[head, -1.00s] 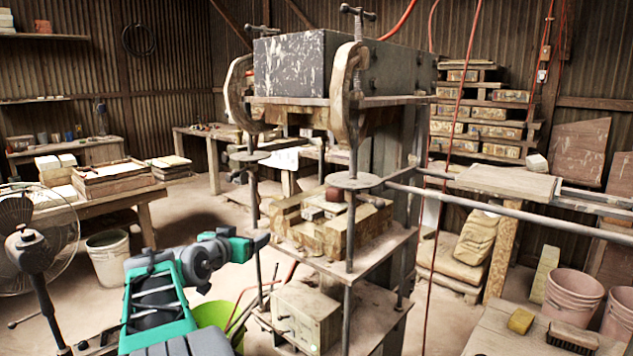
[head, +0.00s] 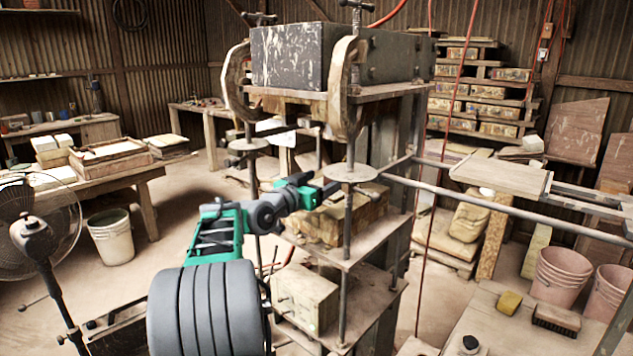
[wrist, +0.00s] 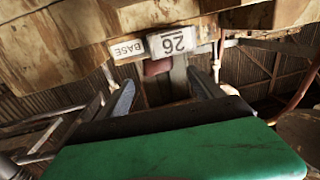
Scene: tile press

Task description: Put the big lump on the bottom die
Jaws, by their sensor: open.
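The bottom die (head: 340,222) is a worn tan block on the press's lower shelf. In the wrist view my gripper (wrist: 165,88) is open, with a finger on each side. A small reddish-brown lump (wrist: 157,67) shows between the fingertips, by the die's "BASE" and "26" tags. I cannot tell whether the fingers touch it, or whether it is the big lump. The head view does not show it now.
The heavy upper block (head: 290,55) hangs above the die. Threaded press rods with round discs (head: 350,173) stand close to my arm. A long bar (head: 470,195) runs to the right. A fan (head: 35,235) and a bucket (head: 110,237) are at left.

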